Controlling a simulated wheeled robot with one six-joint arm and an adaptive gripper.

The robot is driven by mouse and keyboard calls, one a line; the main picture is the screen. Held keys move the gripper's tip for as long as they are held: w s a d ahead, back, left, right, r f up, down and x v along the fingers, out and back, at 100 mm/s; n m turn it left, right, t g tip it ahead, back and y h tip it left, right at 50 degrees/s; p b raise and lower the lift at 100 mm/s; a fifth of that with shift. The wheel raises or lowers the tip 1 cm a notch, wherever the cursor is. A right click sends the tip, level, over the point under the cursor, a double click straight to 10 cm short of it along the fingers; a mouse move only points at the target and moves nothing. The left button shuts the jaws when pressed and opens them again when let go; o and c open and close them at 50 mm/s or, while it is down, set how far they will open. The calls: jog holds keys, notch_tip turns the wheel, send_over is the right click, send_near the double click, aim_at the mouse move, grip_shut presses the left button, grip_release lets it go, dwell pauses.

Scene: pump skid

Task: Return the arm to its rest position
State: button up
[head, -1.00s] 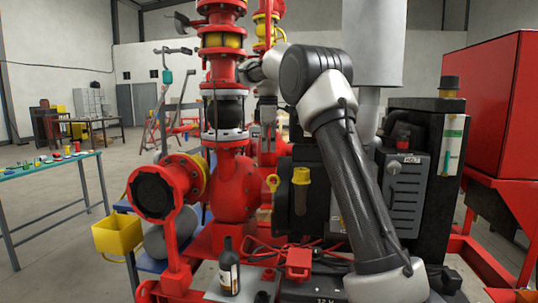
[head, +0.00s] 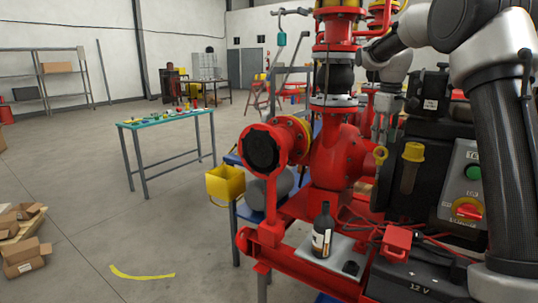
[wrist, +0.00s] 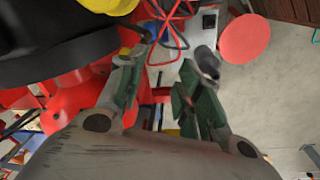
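My arm (head: 505,130) reaches up at the right of the head view and bends toward the left, partly cut off by the frame edge. My gripper (head: 382,135) hangs downward beside the red pump body (head: 340,155), in front of the black machine block. In the wrist view my gripper (wrist: 170,65) has its two green-padded fingers spread apart, with nothing between them. Red cables and a grey surface show beyond the fingers. Whether a finger touches the pump I cannot tell.
A dark bottle (head: 323,230) stands on a grey plate by the black battery (head: 415,275). A yellow bin (head: 225,182) hangs left of the skid. A teal-topped table (head: 165,118) and cardboard boxes (head: 25,257) stand further left.

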jog(key=s+f+m+t, duration=0.1)
jog(key=s+m, duration=0.2)
jog(key=s, duration=1.6)
jog(key=s+a+f+m+t, duration=0.1)
jog(key=s+m+t, duration=0.1)
jog(key=s, duration=1.8)
jog(key=shift+s+a+m, duration=0.15)
jog(key=shift+s+m, duration=0.1)
jog(key=shift+m, duration=0.35)
